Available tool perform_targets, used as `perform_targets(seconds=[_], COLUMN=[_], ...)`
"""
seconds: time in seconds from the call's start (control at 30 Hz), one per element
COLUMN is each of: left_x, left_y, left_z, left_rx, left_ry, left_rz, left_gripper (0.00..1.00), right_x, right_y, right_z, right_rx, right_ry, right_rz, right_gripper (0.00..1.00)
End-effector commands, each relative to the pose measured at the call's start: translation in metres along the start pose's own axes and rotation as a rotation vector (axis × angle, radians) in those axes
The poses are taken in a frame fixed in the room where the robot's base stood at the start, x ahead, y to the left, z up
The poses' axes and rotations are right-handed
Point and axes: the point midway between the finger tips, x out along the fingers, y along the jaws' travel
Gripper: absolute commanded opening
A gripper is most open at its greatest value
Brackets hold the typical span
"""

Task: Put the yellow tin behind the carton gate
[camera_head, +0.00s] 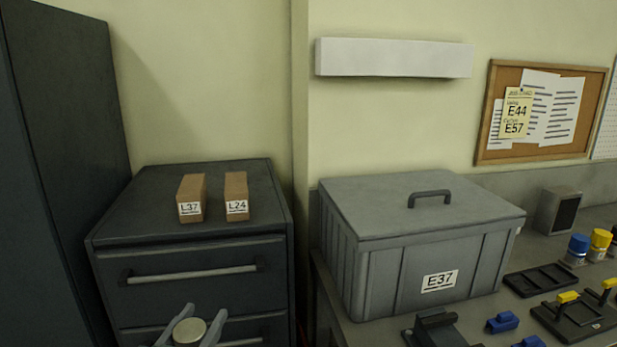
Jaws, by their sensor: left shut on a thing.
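My left gripper (190,322) is at the bottom left, in front of the dark drawer cabinet and below its top in the picture. Its two grey fingers are shut on a round tin (189,331) with a pale, dull yellowish lid. The tin's side is mostly hidden. Two brown cartons stand side by side on the cabinet top with a narrow gap between them: the left carton (191,198) is labelled L37 and the right carton (236,196) L24. The cabinet top behind them is bare. My right gripper is not in view.
The drawer cabinet (120,228) has a tall dark cabinet (62,120) to its left. A lidded grey bin (385,270), labelled E37, stands on the bench to the right. Blue- and yellow-capped jars (599,243), trays and small blue parts crowd the bench's right side.

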Motion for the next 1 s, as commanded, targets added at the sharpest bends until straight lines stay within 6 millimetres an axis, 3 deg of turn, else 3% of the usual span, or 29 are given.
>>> perform_targets(seconds=[0.03,0.1,0.4,1.0], left_x=[-0.006,-0.013,-0.036,-0.041], left_y=[0.005,0.008,0.011,0.011], left_z=[0.017,0.029,0.064,0.069], left_rx=[-0.011,-0.011,-0.006,-0.002], left_ry=[-0.001,0.0,0.001,0.003], left_rz=[-0.017,-0.047,-0.148,-0.172], left_gripper=[0.13,0.13,0.13,0.13], right_x=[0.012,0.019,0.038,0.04], right_y=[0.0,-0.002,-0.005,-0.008], right_z=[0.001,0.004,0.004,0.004], right_rx=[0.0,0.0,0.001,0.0], right_ry=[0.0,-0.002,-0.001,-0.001], right_rz=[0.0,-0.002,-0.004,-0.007], right_gripper=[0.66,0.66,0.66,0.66])
